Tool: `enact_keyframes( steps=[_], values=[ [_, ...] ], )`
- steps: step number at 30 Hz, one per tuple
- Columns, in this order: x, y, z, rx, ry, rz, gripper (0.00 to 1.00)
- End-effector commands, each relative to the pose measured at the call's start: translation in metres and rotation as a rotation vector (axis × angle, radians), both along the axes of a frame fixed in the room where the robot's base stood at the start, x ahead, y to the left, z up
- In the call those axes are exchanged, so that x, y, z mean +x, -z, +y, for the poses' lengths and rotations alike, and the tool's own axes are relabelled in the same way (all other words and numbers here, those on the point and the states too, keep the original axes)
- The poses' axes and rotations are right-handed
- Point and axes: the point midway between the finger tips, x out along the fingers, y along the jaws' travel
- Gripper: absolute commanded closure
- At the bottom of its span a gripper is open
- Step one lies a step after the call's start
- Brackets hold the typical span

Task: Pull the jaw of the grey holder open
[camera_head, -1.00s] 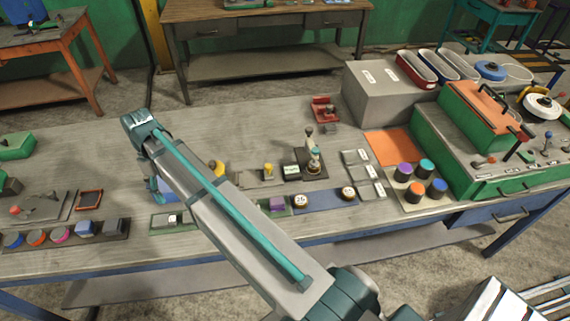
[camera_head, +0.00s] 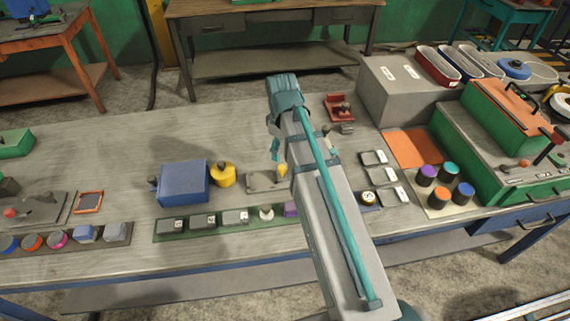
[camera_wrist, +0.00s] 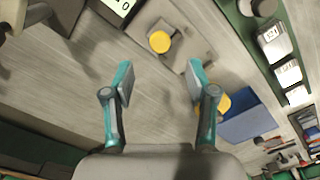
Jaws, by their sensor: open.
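The grey holder (camera_head: 262,183) is a low grey block on the bench, right of the yellow cylinder (camera_head: 222,174). A yellow knob (camera_head: 282,170) stands on it. My arm hides its right side in the head view. In the wrist view the holder (camera_wrist: 188,45) lies beyond the fingertips, with the round yellow knob (camera_wrist: 159,42) seen from above. My gripper (camera_wrist: 160,80) is open and empty, its teal fingers spread on either side of the knob's line, apart from it. In the head view my arm mostly hides the gripper. I cannot tell how far the jaw stands open.
A blue box (camera_head: 183,183) stands beside the yellow cylinder. A green strip (camera_head: 165,236) with several grey blocks runs in front. A red fixture (camera_head: 340,108) stands behind to the right. A display block (camera_wrist: 112,8) is near the holder.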

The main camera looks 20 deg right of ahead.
Motion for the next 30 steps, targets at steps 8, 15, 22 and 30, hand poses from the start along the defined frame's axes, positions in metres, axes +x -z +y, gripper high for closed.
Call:
enact_keyframes(
  steps=[8,15,22,30],
  values=[
    [-0.001,0.04,0.0,0.0,0.0,0.004,0.43],
    [-0.001,0.065,0.0,0.0,0.0,0.003,0.43],
    [-0.001,0.076,0.0,0.0,0.0,0.001,0.43],
    [0.0,0.077,0.0,0.001,0.0,0.001,0.43]
  ],
)
